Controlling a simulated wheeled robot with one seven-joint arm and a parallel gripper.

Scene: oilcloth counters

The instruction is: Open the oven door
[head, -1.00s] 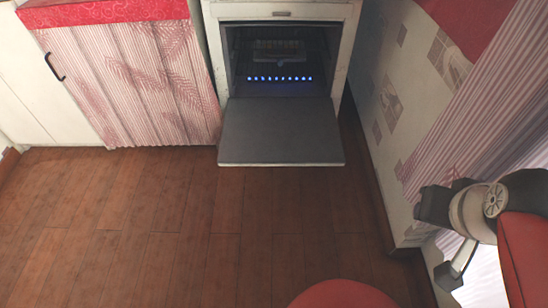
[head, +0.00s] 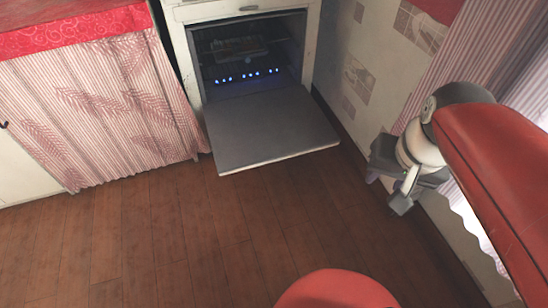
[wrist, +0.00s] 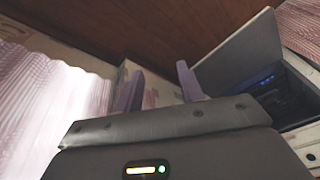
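The oven door (head: 270,128) is a grey panel folded down in front of the white oven (head: 180,12), standing out roughly level from its lower front. The oven cavity is exposed, with a rack and a row of blue lights inside. The door also shows in the wrist view (wrist: 238,50), beside the lit cavity. My gripper (head: 386,190) is to the right of the door and apart from it. In the wrist view its two purple fingers (wrist: 160,84) stand apart with nothing between them.
A counter with a red cloth top and a striped pink curtain (head: 110,110) stands left of the oven. A patterned wall (head: 365,60) and striped curtains are on the right, close to my arm. The wooden floor (head: 200,230) in front is clear.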

